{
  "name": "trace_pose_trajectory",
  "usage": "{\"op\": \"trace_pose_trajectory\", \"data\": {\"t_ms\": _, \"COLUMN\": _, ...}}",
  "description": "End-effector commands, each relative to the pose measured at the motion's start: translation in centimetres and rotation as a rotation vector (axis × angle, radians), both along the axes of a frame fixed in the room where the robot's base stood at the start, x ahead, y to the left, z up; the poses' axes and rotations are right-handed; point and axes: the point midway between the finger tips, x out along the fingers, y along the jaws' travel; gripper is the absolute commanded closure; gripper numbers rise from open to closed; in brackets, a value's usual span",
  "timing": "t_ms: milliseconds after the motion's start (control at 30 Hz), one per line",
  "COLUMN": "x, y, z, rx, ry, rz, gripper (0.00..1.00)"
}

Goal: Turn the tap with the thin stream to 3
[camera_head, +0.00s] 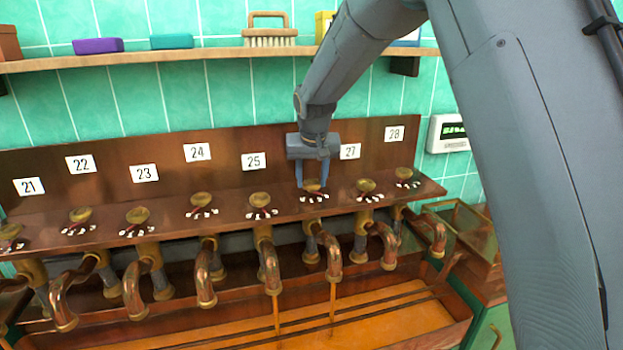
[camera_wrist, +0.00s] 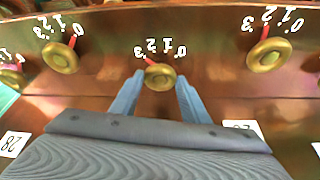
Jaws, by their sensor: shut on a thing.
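My gripper (camera_head: 312,187) is at the tap between 25 and 27, its fingers on either side of that tap's round brass knob (camera_wrist: 160,77). In the wrist view my gripper (camera_wrist: 158,90) is shut on this knob. The knob's red pointer points up and left, between the 2 and 3 marks, nearer 3. A narrow stream (camera_head: 332,303) falls from this tap's copper spout (camera_head: 333,262). A slightly wider stream (camera_head: 276,314) falls from the spout of tap 25. The number plate behind my gripper is hidden in the head view.
Brass knobs of tap 25 (camera_head: 260,200) and tap 27 (camera_head: 366,186) stand close on either side. The wooden back panel (camera_head: 120,193) carries number plates. A wooden trough (camera_head: 390,318) lies below the spouts.

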Motion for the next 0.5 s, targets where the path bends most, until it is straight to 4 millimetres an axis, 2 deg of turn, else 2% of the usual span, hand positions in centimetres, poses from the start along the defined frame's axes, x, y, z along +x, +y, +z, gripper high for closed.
{"op": "trace_pose_trajectory", "data": {"t_ms": 400, "x": -0.02, "y": 0.00, "z": 0.01, "rx": 0.000, "ry": 0.000, "rz": 0.011, "gripper": 0.81}}
{"op": "trace_pose_trajectory", "data": {"t_ms": 433, "x": -0.01, "y": 0.00, "z": 0.02, "rx": 0.000, "ry": 0.000, "rz": 0.011, "gripper": 0.57}}
{"op": "trace_pose_trajectory", "data": {"t_ms": 500, "x": -0.01, "y": -0.01, "z": 0.02, "rx": 0.000, "ry": 0.000, "rz": 0.011, "gripper": 0.45}}
